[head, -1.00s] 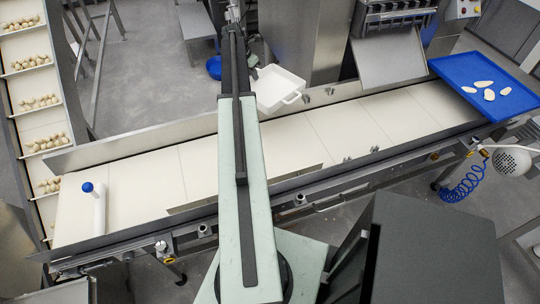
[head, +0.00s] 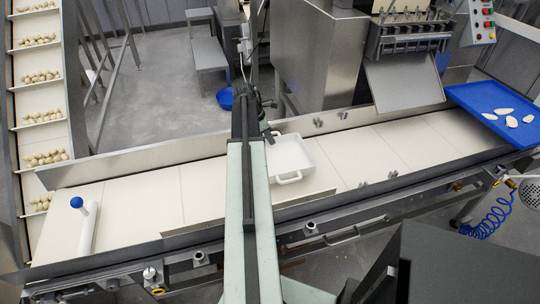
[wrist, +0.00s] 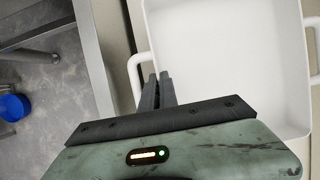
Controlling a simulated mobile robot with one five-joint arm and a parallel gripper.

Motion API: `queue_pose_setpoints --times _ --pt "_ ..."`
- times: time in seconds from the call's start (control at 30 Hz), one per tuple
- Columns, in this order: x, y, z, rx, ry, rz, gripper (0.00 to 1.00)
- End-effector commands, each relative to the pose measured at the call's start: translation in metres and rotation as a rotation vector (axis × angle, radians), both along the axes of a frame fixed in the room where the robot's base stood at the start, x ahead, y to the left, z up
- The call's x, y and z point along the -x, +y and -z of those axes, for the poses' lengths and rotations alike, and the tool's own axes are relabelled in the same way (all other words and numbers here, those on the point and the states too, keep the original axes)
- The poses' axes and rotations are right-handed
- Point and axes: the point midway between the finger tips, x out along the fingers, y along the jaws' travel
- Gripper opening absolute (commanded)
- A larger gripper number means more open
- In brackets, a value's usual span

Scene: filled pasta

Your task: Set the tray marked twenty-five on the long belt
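A white square tray (head: 291,155) with loop handles is over the middle of the long belt (head: 360,150) in the head view, just right of my arm. It looks level and low; I cannot tell whether it touches the belt. My gripper (wrist: 159,92) is shut on the tray's rim by a handle in the wrist view, one thin dark finger on each side. In the head view the gripper (head: 271,137) is at the tray's back left. The tray's inside (wrist: 225,60) looks empty. No number shows on it.
A blue tray (head: 500,112) with several pale pieces is at the right end. Metal rails (head: 150,160) edge the belt. A conveyor with filled pasta (head: 43,118) rises at left.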

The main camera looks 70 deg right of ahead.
Motion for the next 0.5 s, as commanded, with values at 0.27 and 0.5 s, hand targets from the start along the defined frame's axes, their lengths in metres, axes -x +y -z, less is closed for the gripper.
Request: queue_pose_setpoints --times 0.27,0.5 --pt "0.000 0.000 0.034 0.000 0.000 -0.001 0.00" --pt "-0.001 0.000 0.035 -0.001 0.000 -0.002 0.00"
